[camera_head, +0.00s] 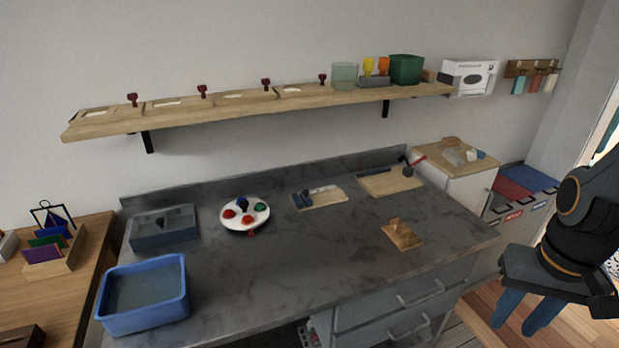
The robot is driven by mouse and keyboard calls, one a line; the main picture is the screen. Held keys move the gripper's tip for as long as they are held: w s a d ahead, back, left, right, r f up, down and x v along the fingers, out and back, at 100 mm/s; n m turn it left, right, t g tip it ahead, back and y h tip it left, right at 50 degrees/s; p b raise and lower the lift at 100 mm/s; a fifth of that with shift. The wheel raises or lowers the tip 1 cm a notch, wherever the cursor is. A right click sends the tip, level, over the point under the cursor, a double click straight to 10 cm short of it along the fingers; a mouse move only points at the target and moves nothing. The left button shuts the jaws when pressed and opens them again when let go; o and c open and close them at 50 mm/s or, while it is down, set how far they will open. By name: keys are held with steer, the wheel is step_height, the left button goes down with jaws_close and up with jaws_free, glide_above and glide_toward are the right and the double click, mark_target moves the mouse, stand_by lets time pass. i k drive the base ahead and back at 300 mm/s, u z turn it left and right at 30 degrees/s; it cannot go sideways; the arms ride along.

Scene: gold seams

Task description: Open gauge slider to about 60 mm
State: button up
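A small wooden board (335,204) on the dark grey counter carries a blue block (296,200) and a grey and white bar; this looks like the gauge with its slider, but its scale and opening are too small to read. A second wooden board (400,184) to its right bears a dark blue bar (373,172) and a black knob (408,171); I cannot tell its use. My gripper (516,320) is at the right, beyond the counter's right end and well apart from both boards. Its two blue fingers are spread with nothing between them.
A wooden stepped block (402,233) stands near the counter's right front. A round white tray (233,215) with coloured knobs, a grey box (163,228) and a blue bin (142,324) are at the left. A wall shelf (230,107) hangs above. The counter's middle front is clear.

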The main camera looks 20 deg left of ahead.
mark_target(304, 196)
steer(key=u, duration=0.65)
steer(key=i, duration=0.85)
steer(key=u, duration=0.8)
